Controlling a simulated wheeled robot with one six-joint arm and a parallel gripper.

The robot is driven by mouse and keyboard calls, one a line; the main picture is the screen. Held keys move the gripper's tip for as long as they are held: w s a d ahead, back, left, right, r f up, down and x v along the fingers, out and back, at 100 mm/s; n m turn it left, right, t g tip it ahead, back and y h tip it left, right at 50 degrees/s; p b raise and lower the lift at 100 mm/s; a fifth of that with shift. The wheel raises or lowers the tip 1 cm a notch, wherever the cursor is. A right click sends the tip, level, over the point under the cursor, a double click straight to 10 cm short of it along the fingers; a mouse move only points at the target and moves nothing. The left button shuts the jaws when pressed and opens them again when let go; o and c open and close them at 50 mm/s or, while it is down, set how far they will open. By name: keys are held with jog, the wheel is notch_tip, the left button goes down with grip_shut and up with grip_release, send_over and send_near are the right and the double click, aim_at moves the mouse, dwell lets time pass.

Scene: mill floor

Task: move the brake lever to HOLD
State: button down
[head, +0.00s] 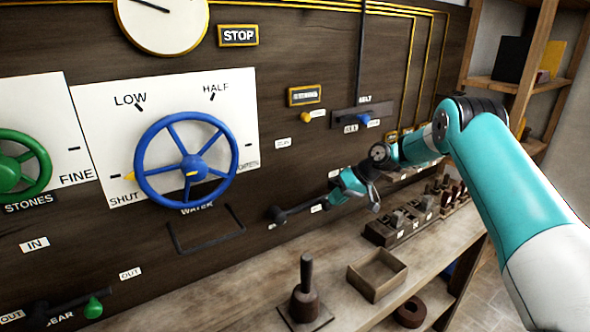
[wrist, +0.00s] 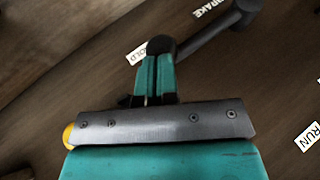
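The brake lever (wrist: 205,40) is a dark bar on the wooden panel in the wrist view. Its pivot is at the upper right and its round black knob at the lower left end. The knob lies beside the HOLD label (wrist: 136,54), which it and my fingers partly cover. The RUN label (wrist: 308,137) is at the right edge, away from the knob. My gripper (wrist: 155,62) has its teal fingers together, tips at the knob; whether they touch or pinch it is unclear. In the head view the lever (head: 297,209) reaches right toward my gripper (head: 345,192).
A blue handwheel (head: 187,165) is on the panel to the left. Below, the bench holds an open wooden box (head: 377,274), an upright dark handle (head: 306,277) and a block with switches (head: 400,223). Shelves (head: 510,90) stand at the right.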

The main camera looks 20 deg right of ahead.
jog(key=shift+s+f, duration=0.1)
jog(key=w+d+v, duration=0.1)
jog(key=v, duration=1.2)
jog(key=shift+d+f, duration=0.2)
